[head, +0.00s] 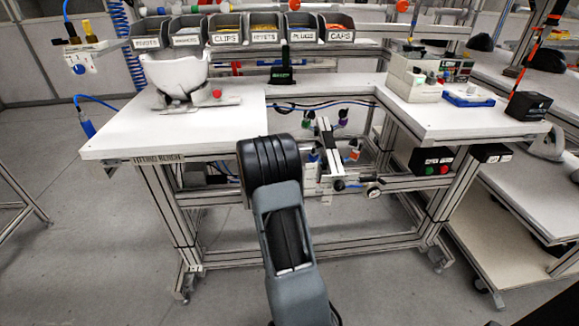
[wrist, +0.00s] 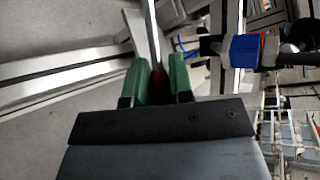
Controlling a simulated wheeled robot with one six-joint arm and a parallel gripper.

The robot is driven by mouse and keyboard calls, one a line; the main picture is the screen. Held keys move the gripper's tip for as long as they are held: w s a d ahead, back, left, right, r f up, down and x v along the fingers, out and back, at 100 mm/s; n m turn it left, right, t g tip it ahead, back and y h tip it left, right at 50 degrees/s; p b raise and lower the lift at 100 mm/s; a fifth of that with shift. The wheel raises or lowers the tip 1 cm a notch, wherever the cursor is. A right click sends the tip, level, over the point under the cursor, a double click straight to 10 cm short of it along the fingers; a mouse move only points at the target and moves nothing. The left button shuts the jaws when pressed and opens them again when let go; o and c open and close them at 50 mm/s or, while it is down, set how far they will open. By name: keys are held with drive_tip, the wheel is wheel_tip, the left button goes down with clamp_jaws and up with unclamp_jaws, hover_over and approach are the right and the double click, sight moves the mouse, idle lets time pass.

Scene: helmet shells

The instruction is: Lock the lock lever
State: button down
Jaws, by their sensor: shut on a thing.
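In the wrist view, my gripper (wrist: 157,78) has two green fingers, one on each side of a thin metal lever with a dark red part (wrist: 158,76). The fingers are shut on this lever, which I take to be the lock lever. Its bare metal shaft (wrist: 150,30) runs up out of the picture. The fingers hide part of the red end. In the head view, my arm reaches to the front of the workbench, and I cannot make out the fingers or their grip there.
A white helmet shell (head: 175,74) stands on a fixture on the white workbench (head: 225,130). Labelled bins (head: 228,32) line its back. A grey device (head: 415,80) is at the right. In the wrist view, a blue fitting (wrist: 245,48) is close to the right of my fingers.

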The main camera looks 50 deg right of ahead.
drive_tip(key=c, duration=1)
unclamp_jaws()
drive_tip(key=shift+f+b, duration=0.15)
drive_tip(key=shift+b, duration=0.15)
